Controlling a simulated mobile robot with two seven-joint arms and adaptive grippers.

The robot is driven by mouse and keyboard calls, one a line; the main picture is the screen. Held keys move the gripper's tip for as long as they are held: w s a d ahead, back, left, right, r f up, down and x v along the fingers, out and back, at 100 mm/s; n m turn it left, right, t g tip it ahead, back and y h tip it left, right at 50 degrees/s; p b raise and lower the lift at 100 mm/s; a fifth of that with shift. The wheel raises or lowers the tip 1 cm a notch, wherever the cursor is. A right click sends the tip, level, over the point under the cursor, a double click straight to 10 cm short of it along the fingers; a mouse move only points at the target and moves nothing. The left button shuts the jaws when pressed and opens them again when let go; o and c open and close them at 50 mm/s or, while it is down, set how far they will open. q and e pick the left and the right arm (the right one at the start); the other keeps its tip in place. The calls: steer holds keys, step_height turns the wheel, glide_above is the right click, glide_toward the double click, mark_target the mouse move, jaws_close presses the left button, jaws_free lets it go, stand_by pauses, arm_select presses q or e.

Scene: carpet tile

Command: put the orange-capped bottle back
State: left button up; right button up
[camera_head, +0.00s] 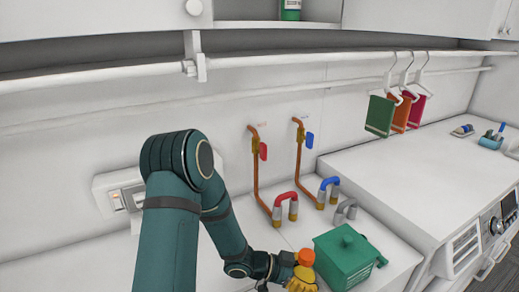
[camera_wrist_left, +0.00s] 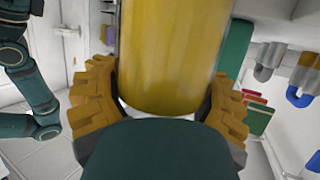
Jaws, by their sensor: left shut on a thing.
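The orange-capped bottle shows its orange cap (camera_head: 306,257) at the lower middle of the head view. Its yellow body (camera_wrist_left: 168,55) fills the middle of the left wrist view. My left gripper (camera_head: 301,281) is shut on the bottle, with one ochre finger on each side of the body in the left wrist view. The bottle's lower part is hidden by the gripper in the head view. I cannot tell whether it touches the counter. My right gripper is not in view.
A green lidded container (camera_head: 345,262) stands just right of the bottle. Copper pipes with red (camera_head: 286,206) and blue (camera_head: 329,188) bends rise behind. A shelf above holds a green bottle (camera_head: 291,9).

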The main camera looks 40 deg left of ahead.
arm_select(q)
steer(key=shift+d+f, duration=0.2)
steer(key=shift+f, duration=0.2)
steer(key=shift+w+f, duration=0.15)
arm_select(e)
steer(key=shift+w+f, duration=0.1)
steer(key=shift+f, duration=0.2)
arm_select(q)
steer(key=shift+a+r, duration=0.1)
steer(key=shift+r, duration=0.15)
